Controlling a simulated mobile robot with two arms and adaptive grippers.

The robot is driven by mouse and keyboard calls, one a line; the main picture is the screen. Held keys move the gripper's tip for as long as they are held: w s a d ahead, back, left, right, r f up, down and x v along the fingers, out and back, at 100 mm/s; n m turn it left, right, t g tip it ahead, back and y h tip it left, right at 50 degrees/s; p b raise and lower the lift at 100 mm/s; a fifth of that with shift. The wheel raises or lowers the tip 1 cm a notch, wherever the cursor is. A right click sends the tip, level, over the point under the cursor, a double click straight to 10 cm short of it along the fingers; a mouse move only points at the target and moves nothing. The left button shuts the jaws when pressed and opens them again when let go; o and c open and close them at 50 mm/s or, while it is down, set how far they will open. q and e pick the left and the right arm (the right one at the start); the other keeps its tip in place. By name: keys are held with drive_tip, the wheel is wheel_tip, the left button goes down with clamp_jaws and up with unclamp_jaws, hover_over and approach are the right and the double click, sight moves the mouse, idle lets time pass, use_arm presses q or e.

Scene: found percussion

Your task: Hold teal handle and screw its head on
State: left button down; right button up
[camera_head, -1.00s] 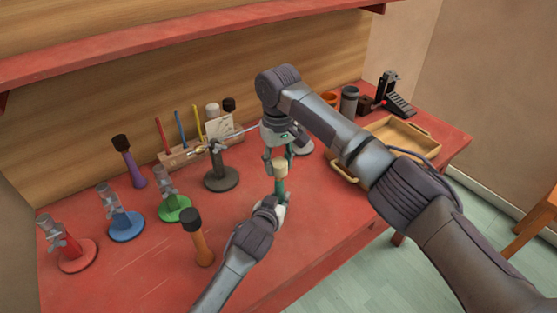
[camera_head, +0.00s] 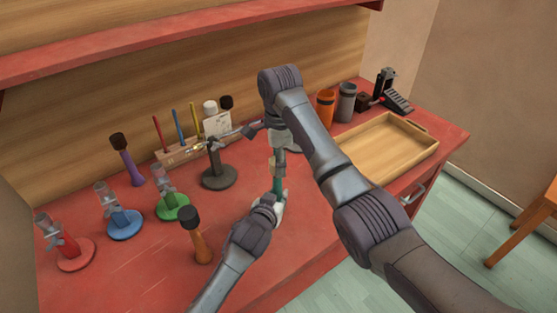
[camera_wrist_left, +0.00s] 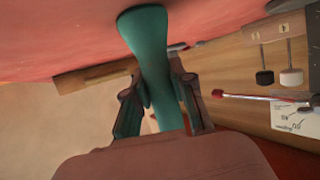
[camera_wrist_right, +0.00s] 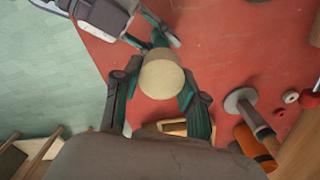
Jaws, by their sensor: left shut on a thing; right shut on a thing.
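The teal handle (camera_head: 277,187) stands above the table's middle. My left gripper (camera_head: 273,199) is shut on it from below, and in the left wrist view the teal handle (camera_wrist_left: 150,40) passes between the fingers (camera_wrist_left: 160,95). A cream round head (camera_head: 271,166) sits at its top end. My right gripper (camera_head: 278,155) comes from above and is shut on the head, which shows between the fingers (camera_wrist_right: 157,90) in the right wrist view (camera_wrist_right: 161,80). The joint between head and handle is too small to make out.
Orange (camera_head: 202,240) and purple (camera_head: 128,160) mallets stand at left with red (camera_head: 75,253), blue (camera_head: 124,223) and green (camera_head: 173,206) stands. A grey stand (camera_head: 217,176) is behind. A wooden tray (camera_head: 390,150) lies right. The front table area is clear.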

drive_tip(key=m, duration=0.7)
drive_tip(key=shift+s, duration=0.15)
drive_tip(key=o, duration=1)
wheel_tip(320, 180, up, 4)
drive_tip(key=shift+f, duration=0.1)
drive_tip(key=shift+r, duration=0.35)
drive_tip(key=shift+c, duration=0.4)
